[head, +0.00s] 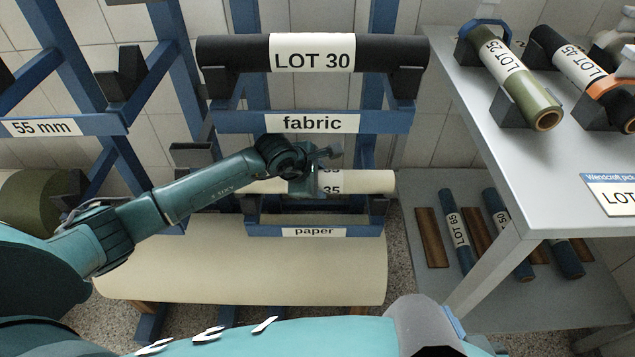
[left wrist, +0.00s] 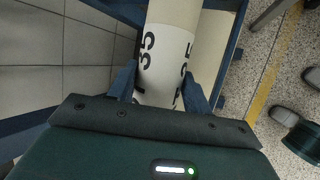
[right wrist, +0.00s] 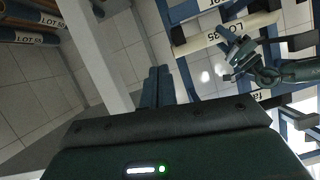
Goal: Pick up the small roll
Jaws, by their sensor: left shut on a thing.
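The small roll (head: 370,182) is a thin cream paper roll with a white label reading 35, at the "paper" rack (head: 345,232). My left gripper (head: 325,162) is shut around its labelled middle. In the left wrist view the roll (left wrist: 170,50) runs between the two fingers of the left gripper (left wrist: 161,88). The right wrist view shows the roll (right wrist: 225,33) with LOT 35 on it and my left gripper beside it. Whether the roll still touches its cradles cannot be told. My right gripper (right wrist: 160,72) has its fingers together, empty and apart from the roll.
A black LOT 30 roll (head: 400,52) lies on the "fabric" rack (head: 235,121) just above. A large cream roll (head: 240,270) lies below. At right, a grey table (head: 540,190) holds an olive LOT 25 roll (head: 525,90) and a dark roll (head: 565,62); blue rolls lie on its lower shelf.

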